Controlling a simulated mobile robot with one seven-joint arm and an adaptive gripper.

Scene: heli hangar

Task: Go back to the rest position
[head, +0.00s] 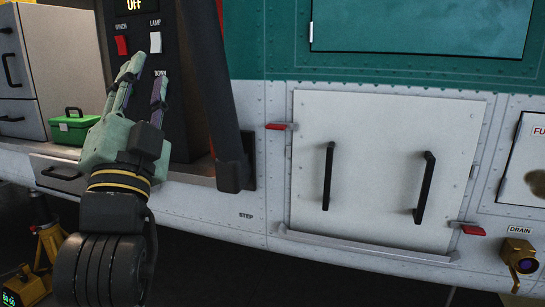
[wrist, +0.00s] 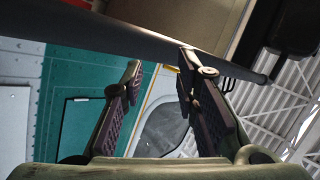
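My gripper (head: 148,72) is raised at the left of the head view, fingers pointing up. It is in front of the dark switch panel (head: 177,110) and partly hides it. In the wrist view my gripper (wrist: 160,64) shows its two fingers apart with nothing between them. The panel has a red switch (head: 122,45) labelled WINCH, a white switch (head: 155,42) labelled LAMP, and a display reading OFF (head: 134,5). I cannot tell whether a finger touches the panel.
A dark slanted bar (head: 217,90) stands right of my gripper. A green case (head: 73,127) sits on the ledge at left, near grey drawers (head: 65,60). A white hatch (head: 380,165) with two black handles is at right. A yellow jack (head: 48,240) stands low left.

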